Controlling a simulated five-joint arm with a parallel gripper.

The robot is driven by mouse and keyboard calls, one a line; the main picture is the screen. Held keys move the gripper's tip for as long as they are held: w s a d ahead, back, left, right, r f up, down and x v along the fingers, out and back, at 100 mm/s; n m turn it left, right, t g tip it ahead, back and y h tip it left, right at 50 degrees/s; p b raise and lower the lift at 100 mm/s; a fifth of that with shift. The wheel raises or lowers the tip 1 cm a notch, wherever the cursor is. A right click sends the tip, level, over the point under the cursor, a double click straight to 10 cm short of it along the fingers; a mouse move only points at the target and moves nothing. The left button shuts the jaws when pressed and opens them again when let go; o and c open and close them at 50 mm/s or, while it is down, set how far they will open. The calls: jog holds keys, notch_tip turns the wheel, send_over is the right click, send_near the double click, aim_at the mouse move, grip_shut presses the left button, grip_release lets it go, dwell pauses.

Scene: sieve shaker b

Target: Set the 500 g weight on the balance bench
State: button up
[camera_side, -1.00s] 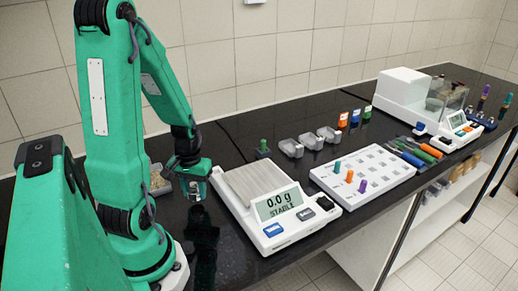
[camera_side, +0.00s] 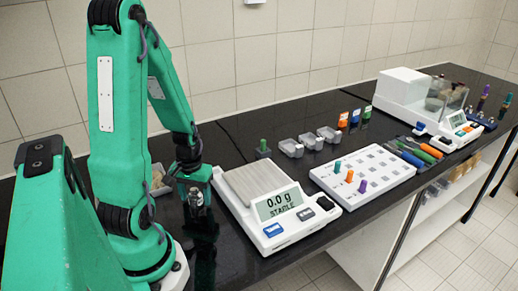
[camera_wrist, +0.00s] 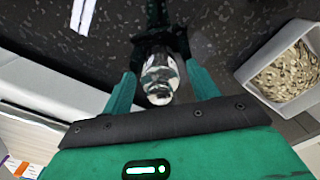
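My gripper (camera_side: 196,192) is low over the black bench (camera_side: 230,145), just left of the white balance (camera_side: 290,232). Its teal fingers converge in the wrist view (camera_wrist: 162,80) on both sides of a shiny metal weight (camera_wrist: 160,68). The weight also shows between the fingertips in the side view (camera_side: 198,203). Its marking cannot be read. I cannot tell whether its base touches the bench. The balance has a bare ribbed grey pan (camera_side: 252,181) and its display reads 0.0 g, STABLE.
A grey bin of grainy material (camera_wrist: 285,75) is right of my gripper in the wrist view. A white tray (camera_side: 340,200) with coloured pegs lies right of the balance. Small grey cups (camera_side: 291,148) stand behind. A second balance (camera_side: 402,88) stands far right.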

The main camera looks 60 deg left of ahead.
aim_at(194, 190)
jog(key=shift+r, duration=0.15)
notch_tip(194, 190, up, 12)
dwell(1.2)
dwell(0.5)
jog(key=w+d+r+m+t, duration=0.2)
jog(key=d+r+m, duration=0.2)
jog(key=d, duration=0.5)
jog(key=w+d+r+m+t, duration=0.2)
jog(key=d+r+m+t, duration=0.1)
jog(key=d+r+m, duration=0.2)
jog(key=d+r, duration=0.2)
jog(key=d, duration=0.2)
jog(key=shift+w+r+t, duration=0.2)
jog(key=shift+r+t, duration=0.1)
jog(key=shift+r, duration=0.05)
